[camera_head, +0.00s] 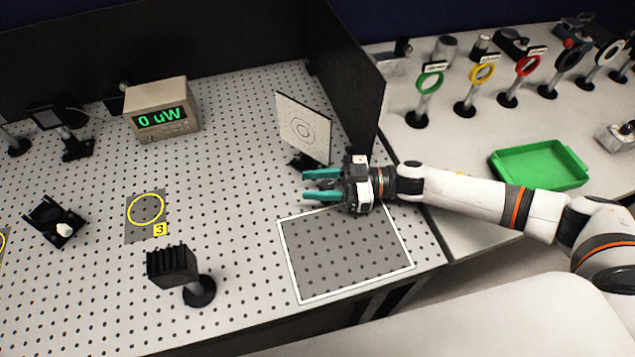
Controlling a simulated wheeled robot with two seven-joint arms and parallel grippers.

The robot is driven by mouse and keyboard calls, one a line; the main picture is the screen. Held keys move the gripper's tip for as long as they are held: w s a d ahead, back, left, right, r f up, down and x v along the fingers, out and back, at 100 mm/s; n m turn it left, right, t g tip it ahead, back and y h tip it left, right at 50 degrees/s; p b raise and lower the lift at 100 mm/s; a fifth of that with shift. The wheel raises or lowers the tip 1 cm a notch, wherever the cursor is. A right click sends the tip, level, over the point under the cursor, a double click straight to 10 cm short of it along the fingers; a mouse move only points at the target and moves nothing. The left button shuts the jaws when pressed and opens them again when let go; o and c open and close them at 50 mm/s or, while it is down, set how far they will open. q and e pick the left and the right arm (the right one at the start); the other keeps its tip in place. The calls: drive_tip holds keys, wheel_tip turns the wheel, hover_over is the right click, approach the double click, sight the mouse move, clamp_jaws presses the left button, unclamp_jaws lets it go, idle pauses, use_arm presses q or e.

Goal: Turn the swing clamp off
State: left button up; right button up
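No part in view is clearly recognisable as the swing clamp. A small black fixture with a white knob (55,222) sits at the left of the perforated board and could be it, but it is too small to tell its state. My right gripper (312,185) reaches in from the right over the board, its two teal fingers apart and pointing left, with nothing between them. It is far to the right of the black fixture, just below the white target plate (303,128). My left gripper is not in view.
A meter reading 0 uW (162,108) stands at the back. A black finned block on a post (175,268) stands at the front. A black upright panel (350,80) borders the board on the right. Beyond it are coloured ring mounts (429,83) and a green tray (540,165).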

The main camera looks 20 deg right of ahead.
drive_tip(key=shift+d+f, duration=0.1)
drive_tip(key=shift+d, duration=0.2)
drive_tip(key=b+v, duration=0.3)
drive_tip(key=v, duration=0.7)
drive_tip(key=shift+s+d, duration=0.15)
drive_tip(key=shift+d, duration=0.05)
drive_tip(key=shift+s+d, duration=0.1)
drive_tip(key=shift+d, duration=0.35)
